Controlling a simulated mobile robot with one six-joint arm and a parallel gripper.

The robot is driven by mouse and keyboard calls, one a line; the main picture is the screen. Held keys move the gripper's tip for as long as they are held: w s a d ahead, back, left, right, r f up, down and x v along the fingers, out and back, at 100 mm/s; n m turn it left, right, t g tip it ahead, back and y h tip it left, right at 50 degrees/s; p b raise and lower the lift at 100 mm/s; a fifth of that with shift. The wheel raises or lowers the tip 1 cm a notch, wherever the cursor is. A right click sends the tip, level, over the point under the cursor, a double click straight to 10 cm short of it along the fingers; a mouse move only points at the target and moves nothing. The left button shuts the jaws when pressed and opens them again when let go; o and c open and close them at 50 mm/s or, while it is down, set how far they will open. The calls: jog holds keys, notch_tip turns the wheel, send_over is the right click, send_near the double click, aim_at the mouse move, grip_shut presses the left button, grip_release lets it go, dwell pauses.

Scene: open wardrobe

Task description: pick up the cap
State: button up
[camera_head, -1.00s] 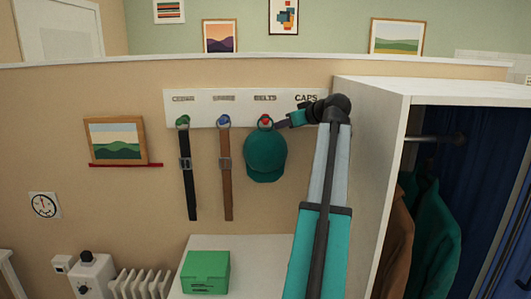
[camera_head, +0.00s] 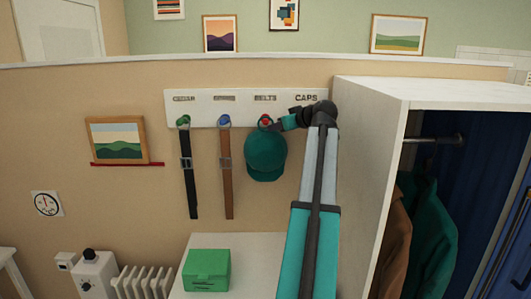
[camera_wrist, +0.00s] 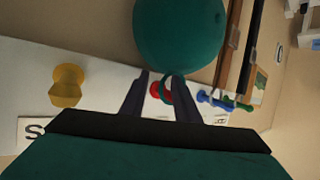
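The green cap (camera_head: 266,157) hangs from the red peg (camera_head: 266,120) under the "BELTS" label on the white wall rail. In the wrist view the cap (camera_wrist: 180,32) is at the top, and its strap loops by the red peg (camera_wrist: 155,90). My gripper (camera_head: 275,126) is at the right side of the peg, just above the cap. In the wrist view my gripper's two fingers (camera_wrist: 162,76) are apart, with the red peg and the strap showing between them. I cannot tell whether either finger touches the strap.
A black belt (camera_head: 189,170) and a brown belt (camera_head: 227,170) hang left of the cap. A yellow peg (camera_wrist: 66,85) is bare. The open wardrobe (camera_head: 370,150) stands right of my arm. A green box (camera_head: 206,270) sits on a white surface below.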

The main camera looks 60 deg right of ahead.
grip_shut()
jog(key=shift+r, duration=0.15)
dwell(0.4)
jog(key=shift+r+b, duration=0.4)
jog(key=shift+r, duration=0.1)
jog(key=shift+s+a+r, duration=0.1)
jog(key=shift+s+a, duration=0.05)
jog(key=s+a+b, duration=0.4)
jog(key=s+a, duration=0.6)
jog(key=a, duration=0.4)
jog(key=shift+a, duration=0.2)
jog(key=shift+s, duration=0.1)
